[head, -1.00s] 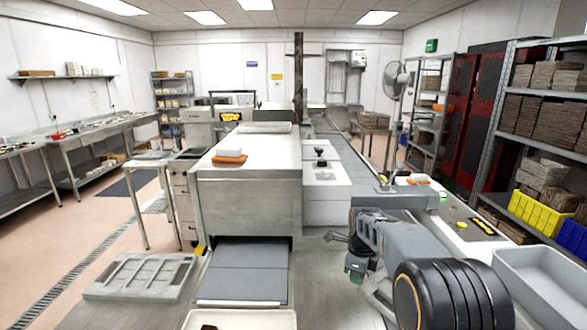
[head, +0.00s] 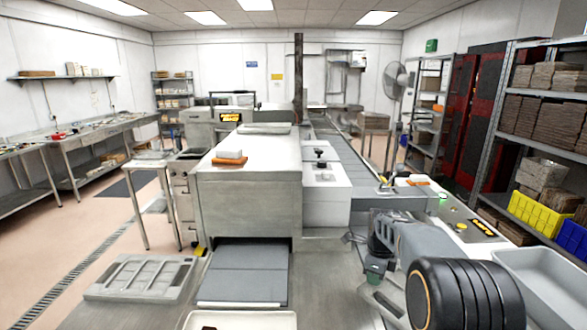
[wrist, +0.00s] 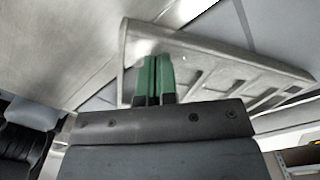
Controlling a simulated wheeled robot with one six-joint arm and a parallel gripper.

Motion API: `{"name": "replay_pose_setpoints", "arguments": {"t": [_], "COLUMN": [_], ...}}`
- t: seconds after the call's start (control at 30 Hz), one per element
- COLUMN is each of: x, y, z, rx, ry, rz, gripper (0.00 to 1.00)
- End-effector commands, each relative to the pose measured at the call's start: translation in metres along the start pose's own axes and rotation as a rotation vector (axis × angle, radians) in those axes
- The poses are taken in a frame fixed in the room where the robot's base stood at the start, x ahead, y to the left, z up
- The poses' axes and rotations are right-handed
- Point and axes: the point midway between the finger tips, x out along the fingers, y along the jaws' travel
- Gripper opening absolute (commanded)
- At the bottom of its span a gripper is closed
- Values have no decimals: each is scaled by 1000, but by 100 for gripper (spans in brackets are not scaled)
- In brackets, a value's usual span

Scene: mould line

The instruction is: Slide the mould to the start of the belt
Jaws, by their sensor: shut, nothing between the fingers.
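My gripper (wrist: 153,78) has two green fingers, pressed together with nothing between them. In the wrist view their tips overlap the near side of a grey mould (wrist: 215,68) with ribs and slots; I cannot tell whether they touch it. In the head view my arm hides most of that area. A grey slotted edge (head: 384,303) shows below my arm and may be the same mould. Another grey tray-like mould (head: 140,277) lies flat at the front left. A grey belt (head: 340,158) runs back along the right of the big steel housing (head: 250,200).
A short grey belt (head: 243,275) comes out under the housing, with a pale tray (head: 240,320) in front. A grey bin (head: 540,285) and a control panel (head: 480,228) are at the right. Bare steel tabletop (head: 325,285) lies left of my arm.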

Motion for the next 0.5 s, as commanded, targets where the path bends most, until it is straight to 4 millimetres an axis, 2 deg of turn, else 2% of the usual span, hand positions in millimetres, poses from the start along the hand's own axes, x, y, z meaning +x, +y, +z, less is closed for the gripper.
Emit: {"name": "replay_pose_setpoints", "arguments": {"t": [0.5], "x": [0], "y": [-12], "z": [-21], "rx": [2], "ry": [0], "rz": [0], "gripper": [0]}}
